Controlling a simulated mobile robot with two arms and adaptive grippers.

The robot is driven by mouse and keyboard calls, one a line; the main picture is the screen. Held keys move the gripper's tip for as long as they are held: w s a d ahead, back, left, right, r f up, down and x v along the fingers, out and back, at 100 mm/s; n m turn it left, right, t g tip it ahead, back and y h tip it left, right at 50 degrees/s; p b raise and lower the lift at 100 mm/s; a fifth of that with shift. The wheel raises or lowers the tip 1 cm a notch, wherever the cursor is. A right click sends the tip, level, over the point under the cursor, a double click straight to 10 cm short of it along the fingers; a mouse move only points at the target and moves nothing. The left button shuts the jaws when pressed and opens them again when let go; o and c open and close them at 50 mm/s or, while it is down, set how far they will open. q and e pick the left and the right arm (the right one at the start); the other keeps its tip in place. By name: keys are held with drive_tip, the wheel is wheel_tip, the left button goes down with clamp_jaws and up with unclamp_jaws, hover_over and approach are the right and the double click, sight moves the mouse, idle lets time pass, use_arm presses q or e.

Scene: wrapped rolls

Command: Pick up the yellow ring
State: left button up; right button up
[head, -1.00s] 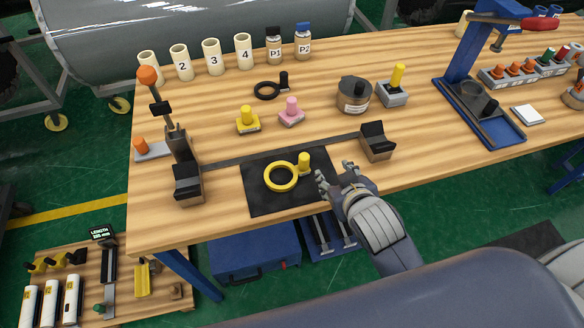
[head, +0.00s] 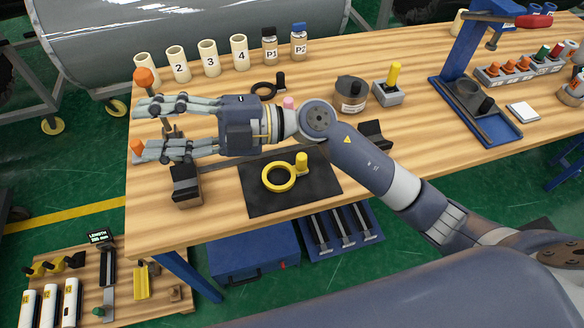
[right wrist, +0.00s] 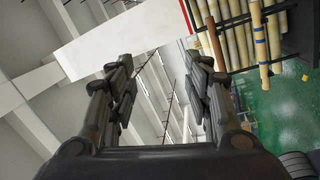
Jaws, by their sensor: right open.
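The yellow ring (head: 278,177), with an upright yellow handle at its upper right, lies on a black mat (head: 315,192) on the wooden table. My right gripper (head: 138,126) is open and empty, its fingers pointing left, above the table's left part near the orange-topped tool stand. It is up and left of the ring, and apart from it. The right wrist view shows the two open fingers (right wrist: 163,85) with nothing between them. My left gripper is not in view.
A black block (head: 186,186) stands left of the mat, and another black block (head: 375,134) right of it. Numbered cream cups (head: 208,58) and bottles line the back. A pink-topped piece (head: 288,103) is partly hidden behind my right wrist. The table's right front is clear.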

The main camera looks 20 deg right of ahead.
wheel_tip(320, 180, down, 8)
drive_tip(key=d+n+g+h, duration=0.1)
drive_tip(key=n+g+h, duration=0.2)
drive_tip(key=h, duration=0.2)
drive_tip(key=m+t+h, duration=0.2)
drive_tip(key=m+h, duration=0.2)
drive_tip(key=h, duration=1)
hover_over(302, 157)
wheel_tip(302, 157, down, 8)
drive_tip(key=shift+f, duration=0.15)
drive_tip(key=shift+s+d+f+h, duration=0.1)
drive_tip(key=shift+d+f+h, duration=0.1)
drive_tip(key=shift+f+h, duration=0.1)
wheel_tip(302, 157, down, 4)
drive_tip(key=shift+f+p, duration=0.25)
drive_tip(key=shift+p, duration=0.5)
drive_tip(key=f, duration=0.1)
drive_tip(key=f+p, duration=0.1)
drive_tip(key=f, duration=0.1)
drive_tip(key=f+p, duration=0.1)
drive_tip(key=f, duration=0.1)
drive_tip(key=shift+a, duration=0.25)
drive_tip(key=shift+w+f, duration=0.2)
drive_tip(key=shift+f, duration=0.05)
clamp_jaws()
